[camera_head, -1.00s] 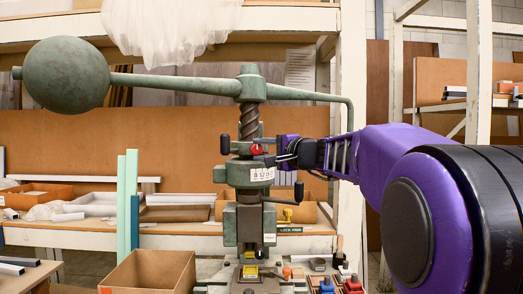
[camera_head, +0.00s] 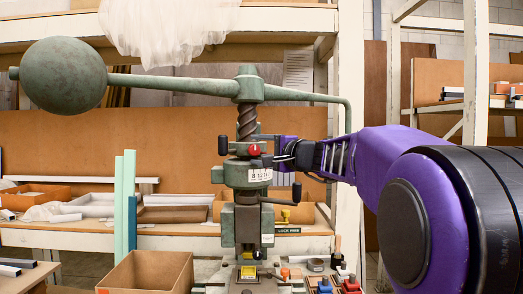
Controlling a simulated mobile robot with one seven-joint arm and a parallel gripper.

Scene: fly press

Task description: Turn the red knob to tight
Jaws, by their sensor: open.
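The red knob (camera_head: 254,150) is a small round knob on the front of the green fly press (camera_head: 247,210), just below its spiral screw. A white label plate (camera_head: 260,175) with dark marks sits under it. My gripper (camera_head: 270,150) comes in from the right on my purple arm. Its dark fingers are open and lie close to the right side of the knob. At this size I cannot tell whether they touch it. The knob shows from the front.
The press arm carries a large green ball weight (camera_head: 64,75) at the upper left. A dark handle (camera_head: 297,191) sticks up right of the press. A cardboard box (camera_head: 148,273) stands in front at the lower left. A white shelf post (camera_head: 350,120) stands behind my arm.

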